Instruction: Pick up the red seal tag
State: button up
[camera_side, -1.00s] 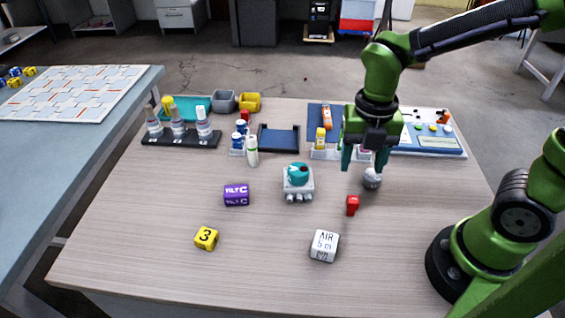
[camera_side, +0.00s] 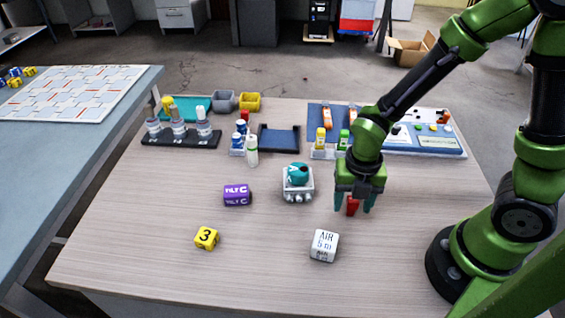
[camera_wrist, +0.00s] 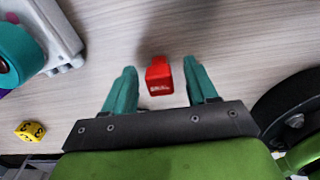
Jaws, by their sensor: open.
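The red seal tag (camera_side: 352,206) is a small red block with pale lettering on one face, on the wooden table right of centre. The wrist view shows the tag (camera_wrist: 159,76) between the teal fingers of my gripper (camera_wrist: 162,85), with a gap on each side. In the side view my gripper (camera_side: 353,204) is low over the tag, fingers pointing down on either side of it. The gripper is open and holds nothing. The upper part of the tag is hidden behind the gripper in the side view.
A white block (camera_side: 324,246) marked AIR lies in front of the tag. A white stand with a teal piece (camera_side: 299,176) is to the left. A purple block (camera_side: 237,195) and a yellow block (camera_side: 206,238) lie farther left.

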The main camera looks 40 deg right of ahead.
jog(key=c, duration=1)
